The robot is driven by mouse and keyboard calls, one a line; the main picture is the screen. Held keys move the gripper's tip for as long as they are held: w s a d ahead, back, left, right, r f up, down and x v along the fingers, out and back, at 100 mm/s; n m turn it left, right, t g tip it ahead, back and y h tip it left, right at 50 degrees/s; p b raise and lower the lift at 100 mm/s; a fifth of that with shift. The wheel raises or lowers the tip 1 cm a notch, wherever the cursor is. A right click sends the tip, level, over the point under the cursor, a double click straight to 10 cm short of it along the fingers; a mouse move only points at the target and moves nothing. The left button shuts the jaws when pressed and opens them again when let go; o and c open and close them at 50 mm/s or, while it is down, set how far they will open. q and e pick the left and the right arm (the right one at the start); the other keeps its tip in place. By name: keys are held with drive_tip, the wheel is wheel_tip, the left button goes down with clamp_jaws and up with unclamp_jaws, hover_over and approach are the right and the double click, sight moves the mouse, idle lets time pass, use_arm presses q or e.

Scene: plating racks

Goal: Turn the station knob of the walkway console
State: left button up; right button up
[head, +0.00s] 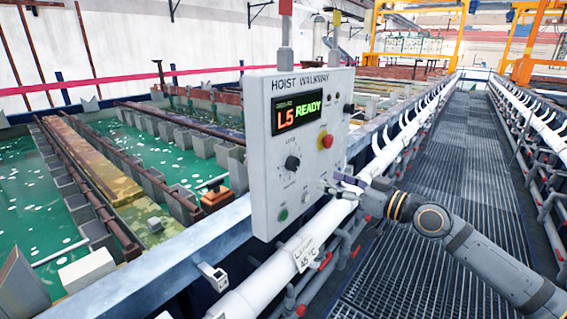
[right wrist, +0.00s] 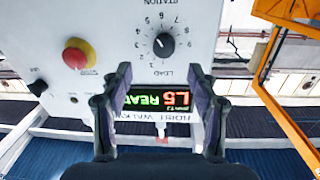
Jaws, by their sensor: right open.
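The walkway console (head: 262,190) is a pale grey box labelled HOIST WALKWAY; its display (head: 297,110) reads L5 READY. The station knob (head: 292,162) is a round black knob below the display, in a ring of printed marks. In the right wrist view the console is upside down, and the knob (right wrist: 164,45) lies beyond the fingertips, between the words LOAD and STATION. My right gripper (head: 334,184) is open and empty, in front of the console's lower right part and apart from the knob. Its two fingers (right wrist: 158,72) frame the display. My left gripper is not in view.
A red emergency button on a yellow base (head: 326,141) sits on the console right of the knob. A green button (head: 283,214) is near its bottom. A white pipe (head: 265,285) and railing run below. The grated walkway (head: 455,160) is clear; green tanks (head: 110,140) lie left.

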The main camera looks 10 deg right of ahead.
sight(296, 166)
drive_tip(key=p+x, duration=0.2)
drive_tip(key=x, duration=0.1)
drive_tip(key=p+x, duration=0.1)
drive_tip(key=x, duration=0.2)
drive_tip(key=r+p+x, duration=0.1)
drive_tip(key=p+x, duration=0.1)
drive_tip(key=x, duration=0.1)
drive_tip(key=shift+a+p, duration=0.3)
drive_tip(key=shift+a, duration=0.05)
drive_tip(key=shift+w+a+f, duration=0.15)
drive_tip(key=shift+w+a, duration=0.05)
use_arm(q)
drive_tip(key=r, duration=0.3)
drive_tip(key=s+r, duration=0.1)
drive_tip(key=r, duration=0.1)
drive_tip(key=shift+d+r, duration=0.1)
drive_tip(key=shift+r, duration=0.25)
use_arm(e)
drive_tip(key=c, duration=1.2)
